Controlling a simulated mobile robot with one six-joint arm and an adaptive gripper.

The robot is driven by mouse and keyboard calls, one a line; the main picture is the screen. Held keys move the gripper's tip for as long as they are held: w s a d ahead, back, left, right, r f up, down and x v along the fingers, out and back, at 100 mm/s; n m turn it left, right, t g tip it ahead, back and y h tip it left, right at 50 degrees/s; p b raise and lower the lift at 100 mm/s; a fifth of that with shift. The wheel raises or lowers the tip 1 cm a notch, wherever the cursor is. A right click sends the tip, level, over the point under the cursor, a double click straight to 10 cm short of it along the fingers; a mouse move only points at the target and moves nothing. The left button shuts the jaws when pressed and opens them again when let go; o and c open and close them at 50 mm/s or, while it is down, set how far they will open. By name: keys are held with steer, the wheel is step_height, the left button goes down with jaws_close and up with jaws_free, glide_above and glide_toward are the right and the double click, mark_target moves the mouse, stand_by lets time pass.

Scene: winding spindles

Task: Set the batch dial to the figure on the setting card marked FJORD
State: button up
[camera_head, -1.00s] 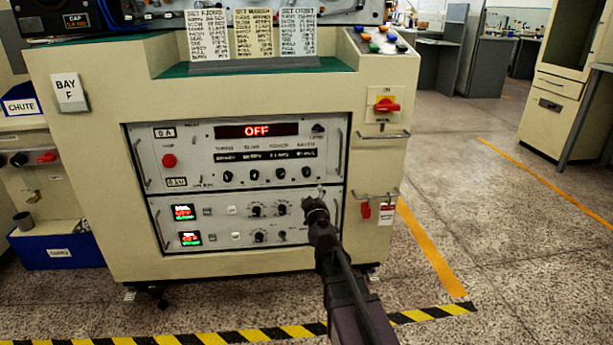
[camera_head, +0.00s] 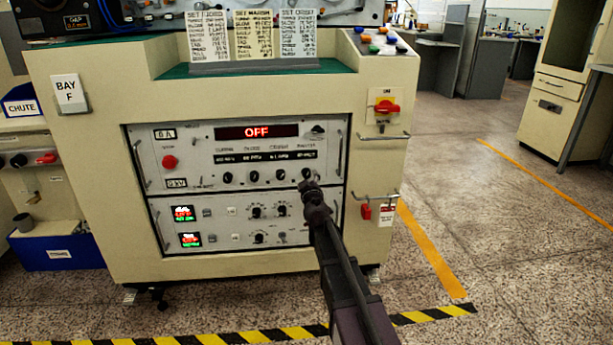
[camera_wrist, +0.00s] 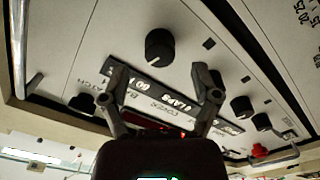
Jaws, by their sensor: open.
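The rightmost black knob (camera_head: 306,172) of the upper panel's row appears to be the batch dial; its label is blurred. In the wrist view this knob (camera_wrist: 160,45) lies ahead of and between the fingertips, apart from them. My gripper (camera_head: 311,187) is just below that knob in the head view; its open, empty fingers (camera_wrist: 160,75) show in the wrist view. The left setting card (camera_head: 208,38) appears to read FJORD; its figures are too small to read. A middle card (camera_head: 253,36) reads MARSH and a right card (camera_head: 298,36) reads ORBIT.
The red display (camera_head: 257,131) reads OFF. A red button (camera_head: 169,161) and several other knobs are on the panel. A lower panel (camera_head: 225,236) has more small knobs. A metal handle (camera_head: 338,160) stands right of the dials. A red-yellow switch (camera_head: 386,107) is further right.

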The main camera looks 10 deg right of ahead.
mark_target(307, 175)
steer(key=shift+w, duration=1.8)
jaws_close()
